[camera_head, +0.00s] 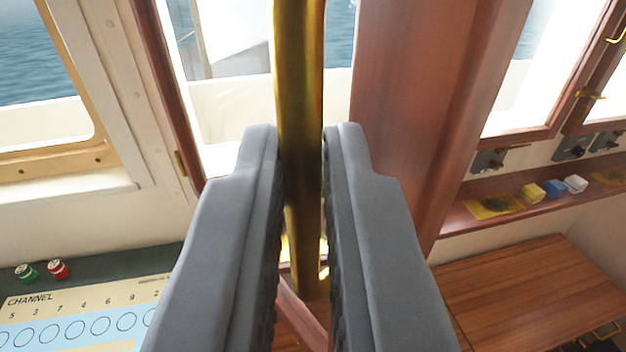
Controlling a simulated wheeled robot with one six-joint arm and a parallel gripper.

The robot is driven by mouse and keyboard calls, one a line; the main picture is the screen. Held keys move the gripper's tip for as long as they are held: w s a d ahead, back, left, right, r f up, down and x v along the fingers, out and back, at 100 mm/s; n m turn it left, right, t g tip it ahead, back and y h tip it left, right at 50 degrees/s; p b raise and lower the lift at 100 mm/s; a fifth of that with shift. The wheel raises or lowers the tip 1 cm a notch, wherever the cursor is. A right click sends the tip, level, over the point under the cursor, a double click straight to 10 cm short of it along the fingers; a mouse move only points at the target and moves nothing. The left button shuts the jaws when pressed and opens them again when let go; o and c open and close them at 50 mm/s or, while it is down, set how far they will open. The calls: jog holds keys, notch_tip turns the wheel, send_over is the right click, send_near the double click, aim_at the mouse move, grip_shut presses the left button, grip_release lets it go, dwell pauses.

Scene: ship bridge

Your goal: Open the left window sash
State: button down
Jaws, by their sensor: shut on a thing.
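My gripper (303,160) is in the middle of the view, its two grey fingers shut on an upright brass bar (298,70). The bar runs from the top edge down between the fingers, and its lower end shows between them. Behind it is a window with reddish-brown wood: a wide stile (405,110) just right of the bar and a thin upright (168,85) on the left with a small brass hinge. Water and a pale structure show through the gap. The fingers hide the lower part of the window, so I cannot tell how far the sash stands open.
A panel marked CHANNEL (85,315) with green and red knobs lies lower left. A light-framed window (50,90) is at far left. At right are another wooden window (520,80), a shelf (470,222) with small yellow, blue and white items, and a wooden desk top (530,290).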

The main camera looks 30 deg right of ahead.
jog(key=a, duration=0.6)
jog(key=shift+w+a+f, duration=0.2)
jog(key=shift+w+a, duration=0.1)
jog(key=shift+a, duration=0.1)
jog(key=c, duration=1.5)
grip_release()
jog(key=shift+w+d, duration=0.2)
jog(key=shift+w, duration=0.1)
jog(key=shift+s+r, duration=0.1)
jog(key=v, duration=1.7)
jog(key=shift+a, duration=0.2)
jog(key=shift+s, duration=0.2)
